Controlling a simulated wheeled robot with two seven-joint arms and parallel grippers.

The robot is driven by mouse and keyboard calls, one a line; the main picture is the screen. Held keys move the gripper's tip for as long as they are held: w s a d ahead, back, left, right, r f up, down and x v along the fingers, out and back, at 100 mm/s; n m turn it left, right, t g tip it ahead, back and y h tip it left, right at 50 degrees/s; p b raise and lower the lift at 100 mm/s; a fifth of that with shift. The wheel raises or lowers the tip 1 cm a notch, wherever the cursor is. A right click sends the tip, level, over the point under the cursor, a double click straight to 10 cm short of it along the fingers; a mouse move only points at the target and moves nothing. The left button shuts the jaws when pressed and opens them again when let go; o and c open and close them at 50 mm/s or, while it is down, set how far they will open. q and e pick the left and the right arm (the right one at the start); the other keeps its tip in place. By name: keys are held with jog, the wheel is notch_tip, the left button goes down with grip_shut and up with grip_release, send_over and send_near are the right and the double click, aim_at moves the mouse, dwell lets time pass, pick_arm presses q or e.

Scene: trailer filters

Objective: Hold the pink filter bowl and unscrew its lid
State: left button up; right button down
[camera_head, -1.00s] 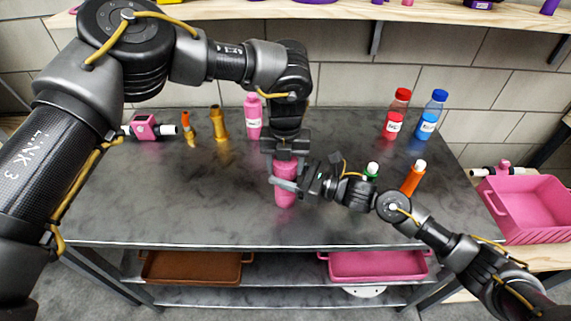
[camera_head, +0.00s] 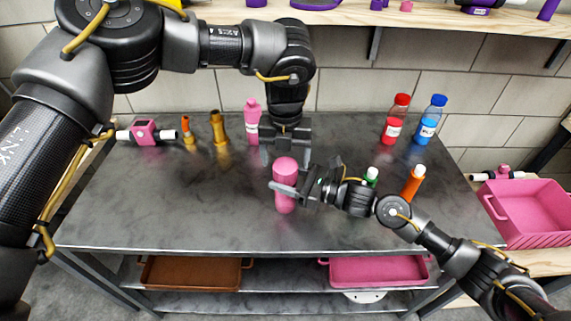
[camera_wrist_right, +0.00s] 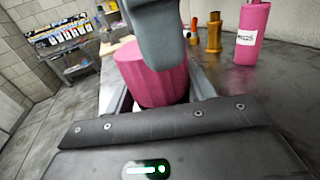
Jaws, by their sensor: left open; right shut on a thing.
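The pink filter bowl (camera_head: 285,199) stands upright near the middle of the table, with a rounded pink top part (camera_head: 286,167). I cannot tell from here whether that top is still screwed on. My right gripper (camera_head: 287,188) is shut around the bowl's side from the right. In the right wrist view the ribbed pink body (camera_wrist_right: 155,80) sits between the fingers, partly hidden by a grey finger. My left gripper (camera_head: 286,151) points down just above and behind the top, open and empty.
A pink bottle (camera_head: 253,122), gold piece (camera_head: 219,128) and pink fitting (camera_head: 146,132) stand at the back left. Red (camera_head: 395,120) and blue (camera_head: 429,119) bottles stand at the back right. Green (camera_head: 371,176) and orange (camera_head: 413,183) bottles stand near my right arm. The front table is clear.

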aim_at(286, 165)
jog(key=shift+c, duration=2.2)
grip_release()
jog(key=shift+d, duration=0.1)
pick_arm(q)
jog(key=shift+f, duration=0.25)
pick_arm(e)
jog(key=shift+s+d+f, duration=0.1)
jog(key=shift+s+d, duration=0.05)
jog(key=shift+d, duration=0.2)
pick_arm(q)
notch_tip(286, 165, down, 2)
jog(key=b, duration=0.3)
jog(key=shift+f, duration=0.25)
pick_arm(e)
jog(key=v, duration=0.9)
pick_arm(q)
jog(key=shift+f, duration=0.1)
pick_arm(e)
jog(key=shift+s+d, duration=0.2)
jog(key=shift+d, duration=0.25)
jog(key=shift+c, duration=0.3)
